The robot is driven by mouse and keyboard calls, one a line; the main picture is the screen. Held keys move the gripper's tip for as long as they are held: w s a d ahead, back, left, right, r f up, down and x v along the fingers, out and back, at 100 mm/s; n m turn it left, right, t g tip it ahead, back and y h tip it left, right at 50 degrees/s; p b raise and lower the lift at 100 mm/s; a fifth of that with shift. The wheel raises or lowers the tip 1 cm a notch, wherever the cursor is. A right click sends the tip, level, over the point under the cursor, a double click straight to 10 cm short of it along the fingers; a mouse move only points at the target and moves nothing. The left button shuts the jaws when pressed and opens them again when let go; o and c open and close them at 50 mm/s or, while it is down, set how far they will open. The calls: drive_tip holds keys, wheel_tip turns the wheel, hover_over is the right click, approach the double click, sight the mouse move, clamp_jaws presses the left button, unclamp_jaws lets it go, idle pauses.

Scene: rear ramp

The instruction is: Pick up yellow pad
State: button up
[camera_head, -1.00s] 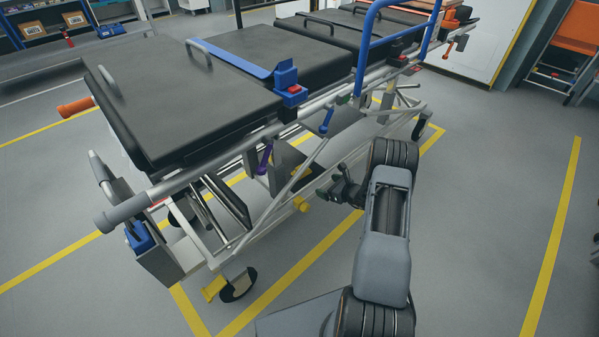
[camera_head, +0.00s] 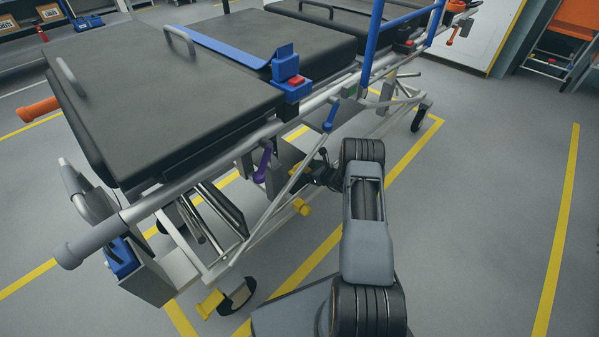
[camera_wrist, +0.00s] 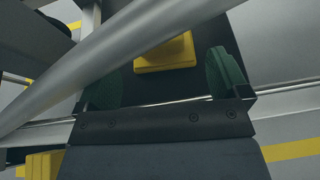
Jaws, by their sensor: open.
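In the wrist view a yellow pad (camera_wrist: 165,54) with a raised block sits on a dark plate, ahead of my gripper (camera_wrist: 163,72). The pad lies between the lines of the two green fingertips, which are apart and hold nothing. A grey tube crosses in front and hides the pad's upper left part. In the head view my gripper (camera_head: 318,172) reaches the side of the stretcher frame, partly hidden among its bars. A yellow part (camera_head: 301,206) shows low on the frame just below it; I cannot tell whether it is the same pad.
The stretcher (camera_head: 190,95) stands at left, its grey diagonal tubes (camera_wrist: 110,50) close to my gripper. A second yellow part (camera_wrist: 40,165) is at the wrist view's lower left. A yellow pedal (camera_head: 210,303) is by the near wheel. The floor at right (camera_head: 480,230) is clear.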

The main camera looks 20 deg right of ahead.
sight(302, 166)
drive_tip(key=b+x, duration=0.2)
drive_tip(key=x, duration=0.2)
drive_tip(key=shift+w+a+f, duration=0.15)
drive_tip(key=shift+f, duration=0.05)
drive_tip(key=shift+w+a+b, duration=0.15)
drive_tip(key=shift+w+b, duration=0.2)
drive_tip(key=shift+w, duration=0.1)
drive_tip(key=shift+c, duration=0.2)
drive_tip(key=c, duration=1)
drive_tip(key=shift+o, duration=0.2)
